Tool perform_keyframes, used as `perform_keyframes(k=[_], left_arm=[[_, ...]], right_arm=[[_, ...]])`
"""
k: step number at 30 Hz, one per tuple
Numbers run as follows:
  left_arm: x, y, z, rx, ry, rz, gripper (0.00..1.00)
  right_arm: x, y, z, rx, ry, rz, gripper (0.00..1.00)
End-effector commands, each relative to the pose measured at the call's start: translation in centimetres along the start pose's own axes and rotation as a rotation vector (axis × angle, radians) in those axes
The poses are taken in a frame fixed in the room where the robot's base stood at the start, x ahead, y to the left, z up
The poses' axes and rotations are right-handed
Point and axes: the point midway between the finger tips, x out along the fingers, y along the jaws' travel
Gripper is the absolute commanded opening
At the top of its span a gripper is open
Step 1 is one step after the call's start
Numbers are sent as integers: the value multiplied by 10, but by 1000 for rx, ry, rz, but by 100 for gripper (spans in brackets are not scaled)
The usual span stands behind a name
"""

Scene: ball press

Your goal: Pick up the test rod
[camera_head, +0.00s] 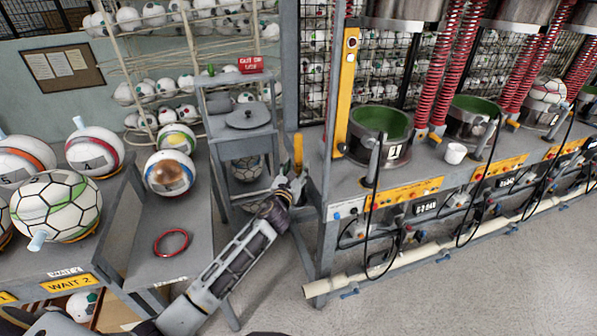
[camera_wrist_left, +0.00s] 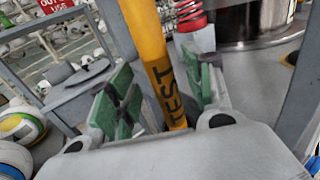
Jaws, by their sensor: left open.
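The test rod (camera_head: 298,152) is yellow and stands roughly upright beside the frame of the press bench. In the left wrist view the rod (camera_wrist_left: 158,60) bears the black word TEST and runs down between the two green finger pads. My left gripper (camera_head: 289,183) is at the rod's lower part, and the gripper (camera_wrist_left: 160,88) is open around it. A gap shows left of the rod; the right pad looks closer, and I cannot tell whether it touches. The rod's lower end is hidden behind the gripper body. My right gripper is not in view.
A grey stand (camera_head: 240,146) with a red sign (camera_head: 251,64) is left of the rod. The press bench (camera_head: 425,170) with green-lined cylinders (camera_head: 380,124) is close on the right. Footballs (camera_head: 62,206) and a red ring (camera_head: 172,243) are on the left tables.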

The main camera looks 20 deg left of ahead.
Motion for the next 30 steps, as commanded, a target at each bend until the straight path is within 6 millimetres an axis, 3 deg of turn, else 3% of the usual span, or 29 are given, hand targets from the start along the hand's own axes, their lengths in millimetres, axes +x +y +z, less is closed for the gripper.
perform_keyframes(k=[9, 25, 30], left_arm=[[24, -1, 0, -1, 0, 0, 51], [26, 0, 0, -1, 1, 0, 51], [26, 0, -1, -1, 1, 0, 32]], right_arm=[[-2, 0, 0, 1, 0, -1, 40], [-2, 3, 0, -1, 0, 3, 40], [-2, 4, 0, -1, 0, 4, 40]])
